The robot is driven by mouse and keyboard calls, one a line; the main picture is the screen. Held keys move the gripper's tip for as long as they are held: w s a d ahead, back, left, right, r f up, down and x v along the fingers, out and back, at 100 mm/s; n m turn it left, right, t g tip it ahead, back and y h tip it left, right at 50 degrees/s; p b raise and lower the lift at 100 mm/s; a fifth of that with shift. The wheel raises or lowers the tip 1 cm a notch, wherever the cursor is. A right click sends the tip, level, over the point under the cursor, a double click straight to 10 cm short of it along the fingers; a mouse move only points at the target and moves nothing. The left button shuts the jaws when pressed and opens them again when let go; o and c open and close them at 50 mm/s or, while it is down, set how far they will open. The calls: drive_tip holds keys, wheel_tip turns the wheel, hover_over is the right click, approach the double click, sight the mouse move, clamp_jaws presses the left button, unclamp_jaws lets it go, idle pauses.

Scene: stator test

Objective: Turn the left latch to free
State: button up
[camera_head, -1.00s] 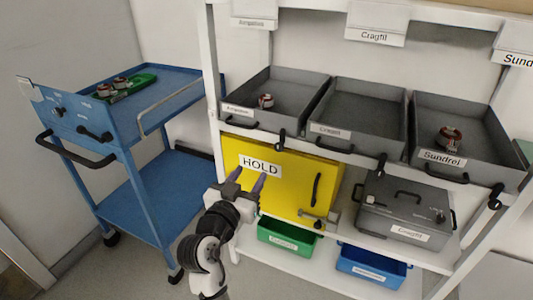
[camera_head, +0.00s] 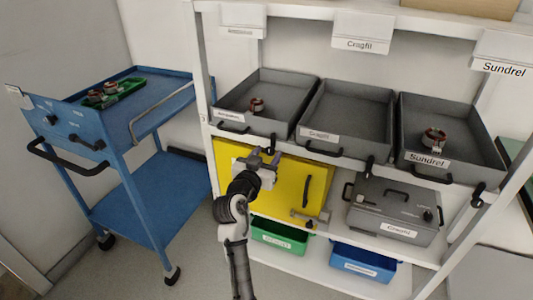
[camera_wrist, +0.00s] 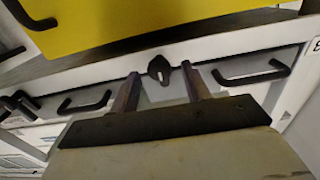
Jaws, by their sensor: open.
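The left latch (camera_head: 271,143) is a small black knob on the shelf's front edge, below and between the left and middle grey trays. My gripper (camera_head: 265,157) is raised in front of the shelf just below this latch, partly across the yellow panel. In the wrist view, the latch (camera_wrist: 159,68) shows between the tips of my two open fingers. The fingers stand on either side of it with visible gaps, and I see no contact. Its long side looks roughly upright. Similar black latches sit in the middle (camera_head: 370,164) and at the right (camera_head: 478,190).
The left tray (camera_head: 285,85) and right tray (camera_head: 470,115) each hold a copper-wound part; the middle tray (camera_head: 345,110) looks empty. Tray handles (camera_wrist: 250,72) flank the latch. Below are a yellow panel (camera_head: 318,175), a grey case (camera_head: 395,208) and bins. A blue trolley (camera_head: 130,210) stands left.

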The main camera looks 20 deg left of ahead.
drive_tip(key=shift+w, duration=0.1)
drive_tip(key=c, duration=1)
drive_tip(key=shift+o, duration=0.2)
drive_tip(key=n+p, duration=0.2)
drive_tip(key=n, duration=0.2)
drive_tip(key=shift+n, duration=0.4)
drive_tip(key=n+p, duration=0.2)
drive_tip(key=n, duration=0.2)
drive_tip(key=shift+n, duration=0.3)
drive_tip(key=n+p, duration=0.3)
drive_tip(key=n, duration=0.1)
drive_tip(key=shift+a, duration=0.1)
drive_tip(key=shift+f+n+p, duration=0.2)
drive_tip(key=shift+n+p, duration=1.15)
drive_tip(key=shift+n, duration=0.95)
